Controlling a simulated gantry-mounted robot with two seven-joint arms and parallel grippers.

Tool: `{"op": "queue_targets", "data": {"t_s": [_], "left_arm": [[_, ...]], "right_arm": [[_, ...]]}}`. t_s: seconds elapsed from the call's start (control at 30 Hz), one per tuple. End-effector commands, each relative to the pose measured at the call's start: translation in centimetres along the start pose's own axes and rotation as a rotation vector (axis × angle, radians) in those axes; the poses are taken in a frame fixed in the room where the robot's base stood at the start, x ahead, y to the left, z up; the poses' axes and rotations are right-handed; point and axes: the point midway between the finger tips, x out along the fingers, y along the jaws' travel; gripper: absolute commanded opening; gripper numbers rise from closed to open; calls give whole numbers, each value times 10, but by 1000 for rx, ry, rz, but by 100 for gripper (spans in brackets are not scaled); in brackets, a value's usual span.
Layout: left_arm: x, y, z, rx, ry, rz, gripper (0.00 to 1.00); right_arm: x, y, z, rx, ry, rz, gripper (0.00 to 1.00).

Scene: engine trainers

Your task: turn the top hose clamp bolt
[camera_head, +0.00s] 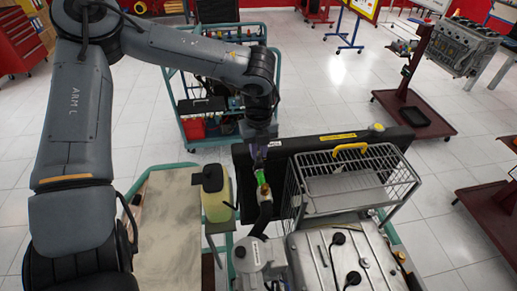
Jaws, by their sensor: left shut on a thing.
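My left gripper (259,166) reaches down from the upper left, over the top end of a black hose (263,214). It is shut on a small green piece (261,178), with a pale and reddish part (265,190) just below it. The green piece is too small to tell whether it is a tool or part of the clamp. The top hose clamp bolt cannot be made out separately; it may be hidden at the gripper's tip. My right gripper is not in view.
A silver engine cover (345,258) lies in front. A yellowish reservoir (216,200) and a beige board (168,225) are left. A tool cart (205,85) stands behind.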

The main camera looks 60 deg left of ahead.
Motion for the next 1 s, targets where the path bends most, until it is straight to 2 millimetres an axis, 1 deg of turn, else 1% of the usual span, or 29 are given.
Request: {"op": "queue_targets", "data": {"t_s": [0.5,1.0], "left_arm": [[-2,0,-1,494,2,-1,0],[-3,0,-1,951,1,-1,0]], "right_arm": [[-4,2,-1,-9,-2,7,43],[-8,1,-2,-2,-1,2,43]]}}
